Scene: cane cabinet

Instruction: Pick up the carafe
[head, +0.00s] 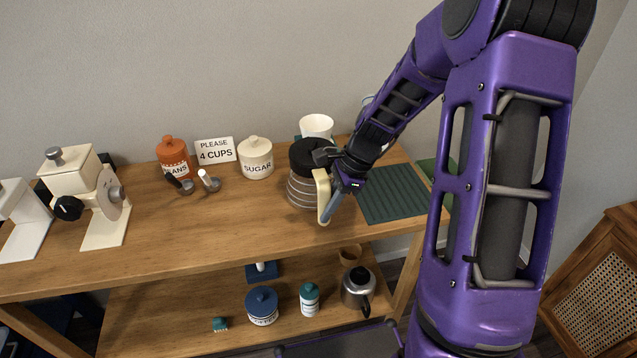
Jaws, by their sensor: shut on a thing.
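The carafe (301,191) has a glass body with pale bands, a black lid and a cream handle. It is on the wooden table top (200,237), toward its right end. It looks upright; I cannot tell whether its base touches the wood. My gripper (328,187) comes in from the right and is shut on the carafe at its cream handle. The fingers partly cover the handle and the right side of the carafe.
A dark green ribbed mat (392,194) lies right of the carafe. A white cup (316,126) stands behind it. A sugar jar (256,160), a sign (215,150) and an orange jar (174,157) stand to the left. A lower shelf (190,322) holds jars and a metal pot (357,288).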

